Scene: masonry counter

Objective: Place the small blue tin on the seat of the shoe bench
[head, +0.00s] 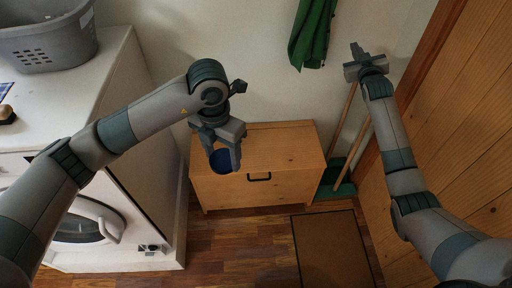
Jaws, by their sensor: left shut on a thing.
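The small blue tin (221,161) is held in my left gripper (224,158), which is shut on it. In the head view the tin appears in front of the left part of the shoe bench (290,143), and the gripper hides part of it. I cannot tell its exact height over the seat. The bench is light wood with a flat, bare top and a black handle on its front. My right gripper (357,50) is raised near the wall at upper right, with no object seen in it; its jaws look open.
A white washing machine (158,205) and white counter stand at left, with a grey laundry basket (47,42) on top. A green cloth (312,35) hangs on the wall. A broom and green dustpan (334,187) stand right of the bench. A brown mat (333,250) lies on the floor.

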